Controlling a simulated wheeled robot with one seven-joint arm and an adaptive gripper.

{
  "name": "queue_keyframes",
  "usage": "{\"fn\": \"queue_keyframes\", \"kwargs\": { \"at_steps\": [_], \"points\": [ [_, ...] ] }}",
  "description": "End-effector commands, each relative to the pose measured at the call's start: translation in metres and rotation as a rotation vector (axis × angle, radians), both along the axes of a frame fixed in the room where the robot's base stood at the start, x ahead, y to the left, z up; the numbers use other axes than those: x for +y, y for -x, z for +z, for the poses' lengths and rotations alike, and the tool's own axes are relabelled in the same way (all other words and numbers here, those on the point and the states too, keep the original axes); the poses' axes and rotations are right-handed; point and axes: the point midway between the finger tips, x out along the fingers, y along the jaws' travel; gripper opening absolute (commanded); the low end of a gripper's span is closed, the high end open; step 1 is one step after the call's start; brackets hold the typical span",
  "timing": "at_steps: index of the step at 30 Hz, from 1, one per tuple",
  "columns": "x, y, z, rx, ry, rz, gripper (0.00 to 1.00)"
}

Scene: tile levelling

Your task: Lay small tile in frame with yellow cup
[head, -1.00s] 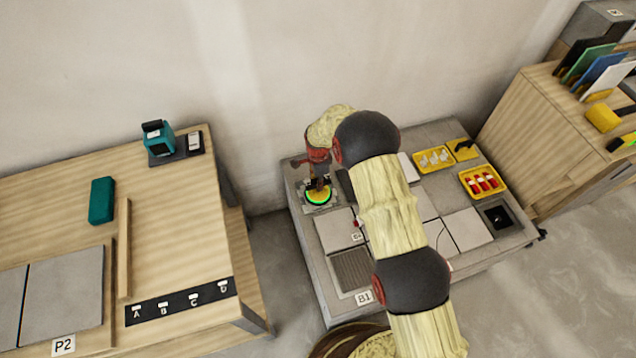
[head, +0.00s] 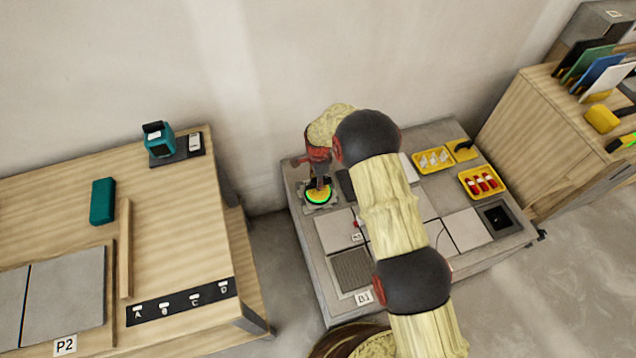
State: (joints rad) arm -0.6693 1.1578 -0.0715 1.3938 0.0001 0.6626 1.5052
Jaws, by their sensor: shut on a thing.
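The yellow cup (head: 319,196), a round yellow disc with a green ring, is at the far left corner of the grey bench. My gripper (head: 319,184) points down from above and is shut on the cup's top; its fingers are small and partly hidden here. The cup is over a small grey plate-like piece (head: 309,207); I cannot tell whether this is the small tile or its stand, or whether they touch. The frame with a ribbed grey bed (head: 352,268) is at the bench's near left, by the B1 label (head: 364,298).
Large grey tiles (head: 338,231) lie on the bench (head: 315,270), partly behind my arm. Yellow trays (head: 467,195) stand on its right. A wooden table (head: 170,245) with a teal device (head: 158,140) stands left, across a floor gap. A wooden cabinet (head: 530,120) stands right.

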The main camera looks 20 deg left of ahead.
Motion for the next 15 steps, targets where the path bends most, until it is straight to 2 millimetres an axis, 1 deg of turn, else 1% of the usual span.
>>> {"fn": "queue_keyframes", "kwargs": {
  "at_steps": [1, 15],
  "points": [
    [0.001, -0.001, 0.006, -0.002, -0.002, 0.000, 0.00],
    [0.001, -0.002, 0.031, -0.003, -0.003, 0.000, 0.00]
  ]
}}
